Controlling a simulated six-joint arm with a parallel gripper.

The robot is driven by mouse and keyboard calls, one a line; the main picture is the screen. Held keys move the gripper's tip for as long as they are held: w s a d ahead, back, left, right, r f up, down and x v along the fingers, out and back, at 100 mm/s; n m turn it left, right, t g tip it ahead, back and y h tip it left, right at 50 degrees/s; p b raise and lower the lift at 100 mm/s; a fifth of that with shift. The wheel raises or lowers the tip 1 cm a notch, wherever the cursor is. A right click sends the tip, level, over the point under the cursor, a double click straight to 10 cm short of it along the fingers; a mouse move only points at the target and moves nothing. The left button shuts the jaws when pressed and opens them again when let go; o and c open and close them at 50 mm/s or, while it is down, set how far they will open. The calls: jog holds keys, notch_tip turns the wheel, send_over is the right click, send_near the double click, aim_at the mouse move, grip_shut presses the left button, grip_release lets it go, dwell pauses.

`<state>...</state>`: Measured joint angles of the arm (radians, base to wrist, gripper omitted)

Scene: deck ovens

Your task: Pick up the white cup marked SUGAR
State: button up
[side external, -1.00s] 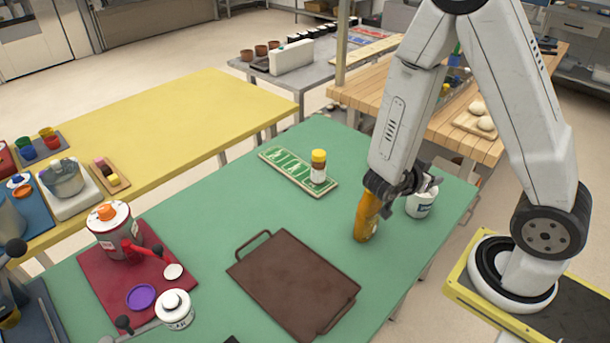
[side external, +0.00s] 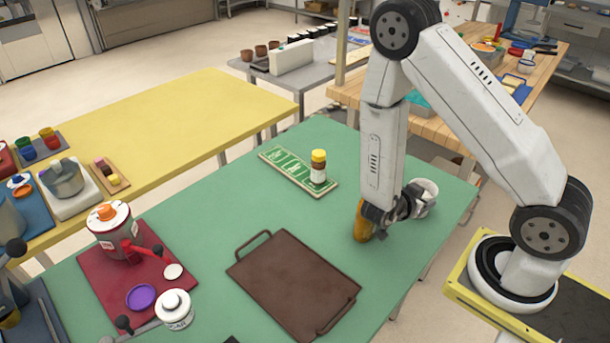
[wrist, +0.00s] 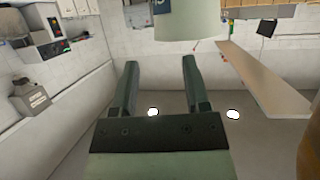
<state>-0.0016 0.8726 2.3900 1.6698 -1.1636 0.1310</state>
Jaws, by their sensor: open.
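A white cup (side external: 427,190) stands near the right edge of the green table. My gripper partly hides it in the side view, and its marking cannot be read. My gripper (side external: 416,202) is beside the cup, low over the table, its fingers pointing toward it; contact cannot be told. In the wrist view my gripper (wrist: 160,66) is open, with nothing between its fingers. A pale rounded shape at the top of that view, beyond the fingertips, appears to be the cup (wrist: 188,22).
An amber bottle (side external: 362,222) stands close to my wrist, partly hidden. A brown tray (side external: 290,282) lies in front. A yellow-capped bottle (side external: 318,168) stands on a green board (side external: 285,165). The table's middle is clear.

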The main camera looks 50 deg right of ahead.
aim_at(436, 194)
jog(key=shift+x, duration=0.95)
jog(key=shift+d, duration=0.1)
jog(key=shift+x, duration=2.5)
grip_shut()
